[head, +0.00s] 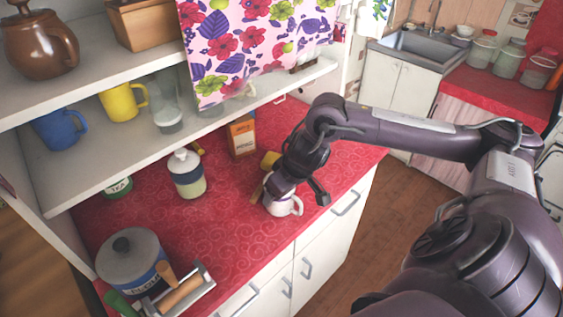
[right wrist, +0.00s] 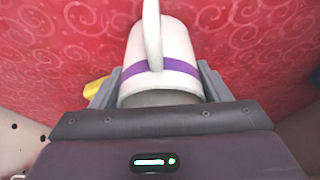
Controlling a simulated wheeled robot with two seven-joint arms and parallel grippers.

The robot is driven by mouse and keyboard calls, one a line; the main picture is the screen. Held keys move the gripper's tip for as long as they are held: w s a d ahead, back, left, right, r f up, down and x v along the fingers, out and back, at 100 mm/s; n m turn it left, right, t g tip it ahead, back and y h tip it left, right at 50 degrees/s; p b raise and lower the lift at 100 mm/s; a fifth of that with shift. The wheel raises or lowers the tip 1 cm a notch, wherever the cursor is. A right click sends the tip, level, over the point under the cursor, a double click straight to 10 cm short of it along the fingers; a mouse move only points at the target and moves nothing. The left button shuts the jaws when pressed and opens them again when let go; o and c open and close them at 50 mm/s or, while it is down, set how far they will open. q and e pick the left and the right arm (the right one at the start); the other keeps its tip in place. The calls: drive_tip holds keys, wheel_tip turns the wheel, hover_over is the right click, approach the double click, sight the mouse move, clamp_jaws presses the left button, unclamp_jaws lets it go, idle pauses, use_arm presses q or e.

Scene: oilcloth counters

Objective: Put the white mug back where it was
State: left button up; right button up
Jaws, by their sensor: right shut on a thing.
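The white mug (head: 284,207) is near the front edge of the red counter, towards its right end. In the right wrist view the mug (right wrist: 173,50) has a purple band, and its handle shows at the top. My right gripper (head: 271,190) is shut on the mug, with one grey finger on each side of it in the right wrist view (right wrist: 160,88). I cannot tell whether the mug's base touches the counter. My left gripper is not in view.
A white shelf (head: 95,180) above the counter holds a blue mug (head: 58,128), a yellow mug (head: 122,102) and a glass jar (head: 168,115). A floral cloth (head: 245,45) hangs over part of it.

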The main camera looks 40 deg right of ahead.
drive_tip(key=shift+f, duration=0.15)
drive_tip(key=o, duration=1.2)
drive_tip(key=shift+c, duration=0.2)
